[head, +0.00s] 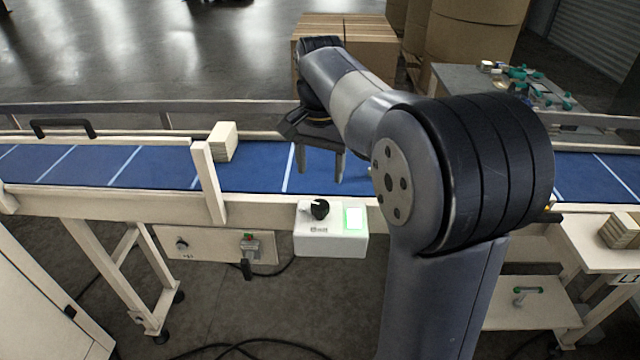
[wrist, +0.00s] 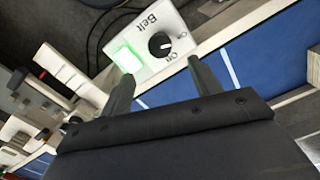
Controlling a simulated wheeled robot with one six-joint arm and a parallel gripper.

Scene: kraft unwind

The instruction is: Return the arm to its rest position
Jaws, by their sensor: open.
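My gripper (head: 322,168) hangs over the blue conveyor belt (head: 262,166) with its two fingers pointing down, apart and empty. In the wrist view my gripper (wrist: 160,75) shows its two fingers spread, with nothing between them. The belt control box (head: 330,230) is on the near side of the belt, just below and in front of the fingers in the head view. Its black knob (wrist: 161,45) and lit green button (wrist: 127,55) show in the wrist view, with the words Belt, On and Off. My arm hides part of the belt to the right.
A stack of pale boards (head: 223,141) sits on the belt to the left, by an upright post (head: 208,182). Cardboard boxes (head: 362,50) stand behind the belt. A grey table (head: 480,90) holds green-handled tools. Another pale stack (head: 622,230) is on a side table at right.

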